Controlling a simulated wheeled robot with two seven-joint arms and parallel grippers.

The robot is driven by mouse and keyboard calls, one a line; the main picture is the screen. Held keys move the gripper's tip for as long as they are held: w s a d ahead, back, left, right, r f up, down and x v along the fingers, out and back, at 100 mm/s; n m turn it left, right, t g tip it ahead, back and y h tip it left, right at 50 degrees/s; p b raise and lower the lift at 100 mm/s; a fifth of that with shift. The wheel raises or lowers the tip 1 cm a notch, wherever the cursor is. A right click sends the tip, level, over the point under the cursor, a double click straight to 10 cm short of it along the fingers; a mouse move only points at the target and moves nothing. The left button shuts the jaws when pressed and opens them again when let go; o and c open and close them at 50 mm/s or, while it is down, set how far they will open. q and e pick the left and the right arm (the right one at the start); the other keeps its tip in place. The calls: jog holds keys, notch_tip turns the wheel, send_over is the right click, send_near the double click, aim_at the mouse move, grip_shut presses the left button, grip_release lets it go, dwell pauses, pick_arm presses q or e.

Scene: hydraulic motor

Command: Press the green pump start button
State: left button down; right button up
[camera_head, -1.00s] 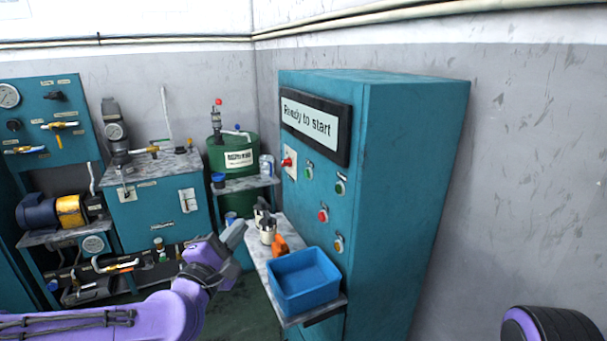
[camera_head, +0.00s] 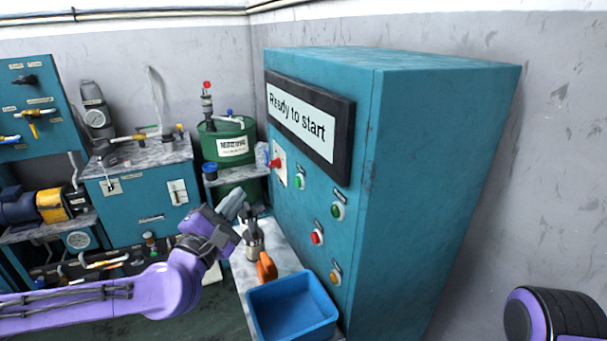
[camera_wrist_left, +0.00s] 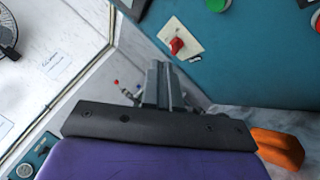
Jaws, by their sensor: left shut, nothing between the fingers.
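The teal control cabinet (camera_head: 440,180) carries two green buttons: one (camera_head: 299,181) beside the red switch and one (camera_head: 337,211) further right. Their small labels are too blurred to read, so I cannot tell which is the pump start. The cabinet's display (camera_head: 302,118) reads "Ready to start". My left gripper (camera_head: 238,203) is shut and empty, left of the cabinet face and apart from the buttons. In the left wrist view its closed fingers (camera_wrist_left: 164,84) lie below the red switch (camera_wrist_left: 177,46), with a green button (camera_wrist_left: 217,4) at the top edge. My right gripper is out of view.
A red button (camera_head: 317,236) and a yellow button (camera_head: 335,277) sit lower on the panel. Below is a shelf with a blue bin (camera_head: 292,308), an orange item (camera_head: 266,267) and a metal container (camera_head: 254,246). A green drum (camera_head: 228,143) stands behind.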

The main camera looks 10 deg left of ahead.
aim_at(298, 182)
pick_arm(q)
jog(key=w+d, duration=0.4)
jog(key=d, duration=0.3)
jog(key=shift+d+r+b, duration=0.25)
jog(key=shift+d+b, duration=0.05)
jog(key=shift+d, duration=0.05)
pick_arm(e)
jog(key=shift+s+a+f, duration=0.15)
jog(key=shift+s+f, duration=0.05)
pick_arm(q)
jog(key=shift+w, duration=0.1)
jog(key=shift+w+d, duration=0.1)
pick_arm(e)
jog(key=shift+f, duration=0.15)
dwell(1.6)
pick_arm(q)
jog(key=shift+w+d+b, duration=0.15)
jog(key=shift+d+b, duration=0.1)
jog(key=shift+b, duration=0.05)
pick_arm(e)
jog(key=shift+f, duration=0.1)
